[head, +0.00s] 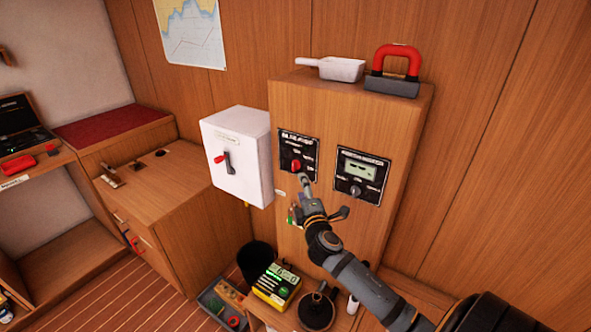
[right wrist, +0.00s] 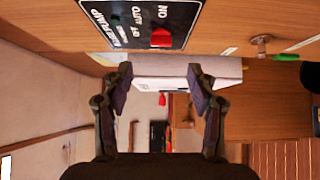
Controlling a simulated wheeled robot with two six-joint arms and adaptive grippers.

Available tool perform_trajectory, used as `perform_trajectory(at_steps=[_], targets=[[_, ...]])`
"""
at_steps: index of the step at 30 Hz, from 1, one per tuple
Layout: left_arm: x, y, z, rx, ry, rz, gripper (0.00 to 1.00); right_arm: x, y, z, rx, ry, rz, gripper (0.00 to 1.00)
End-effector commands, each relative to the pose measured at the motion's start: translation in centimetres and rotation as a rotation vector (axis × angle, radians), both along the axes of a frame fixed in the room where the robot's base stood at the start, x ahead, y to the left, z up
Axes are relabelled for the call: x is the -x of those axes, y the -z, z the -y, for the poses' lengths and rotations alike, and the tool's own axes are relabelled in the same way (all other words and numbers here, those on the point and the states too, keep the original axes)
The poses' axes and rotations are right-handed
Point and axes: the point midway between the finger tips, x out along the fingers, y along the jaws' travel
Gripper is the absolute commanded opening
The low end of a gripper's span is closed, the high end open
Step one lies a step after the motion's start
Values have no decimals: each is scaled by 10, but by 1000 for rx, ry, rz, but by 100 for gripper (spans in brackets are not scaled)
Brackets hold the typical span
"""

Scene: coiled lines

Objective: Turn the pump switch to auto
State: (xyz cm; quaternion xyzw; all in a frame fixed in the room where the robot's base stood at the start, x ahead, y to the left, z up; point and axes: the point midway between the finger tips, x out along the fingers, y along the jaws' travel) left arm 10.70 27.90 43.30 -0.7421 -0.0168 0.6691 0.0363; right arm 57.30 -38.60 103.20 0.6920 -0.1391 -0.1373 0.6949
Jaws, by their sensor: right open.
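The pump switch is a red knob (head: 296,166) on a black panel (head: 299,146) on the front of the wooden cabinet. In the right wrist view the red knob (right wrist: 161,38) is above the fingertips, and the panel shows the labels OFF, AUTO and ON. I cannot tell which label the knob points to. My right gripper (head: 325,195) is open and empty, just below and to the right of the knob in the head view, apart from it. In the right wrist view its two fingers (right wrist: 155,75) are spread wide. My left gripper is not in view.
A second panel with a display and grey knob (head: 355,191) is to the right. A white box with a lever (head: 237,150) is to the left. A white scoop (head: 333,68) and a red-handled item (head: 394,70) lie on top.

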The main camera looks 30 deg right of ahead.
Motion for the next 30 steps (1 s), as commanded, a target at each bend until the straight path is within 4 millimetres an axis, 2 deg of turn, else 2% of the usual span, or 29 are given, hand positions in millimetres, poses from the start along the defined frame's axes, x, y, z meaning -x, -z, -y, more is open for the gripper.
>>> perform_trajectory(at_steps=[5,15,18,23,30], targets=[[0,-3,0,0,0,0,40,-8,-2,3,-1,2,1,58],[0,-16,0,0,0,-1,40,-71,-2,30,-5,2,1,58],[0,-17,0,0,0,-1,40,-85,-1,35,-5,2,1,58],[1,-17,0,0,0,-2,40,-96,1,40,-4,0,0,58],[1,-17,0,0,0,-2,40,-97,1,40,-4,0,0,58]])
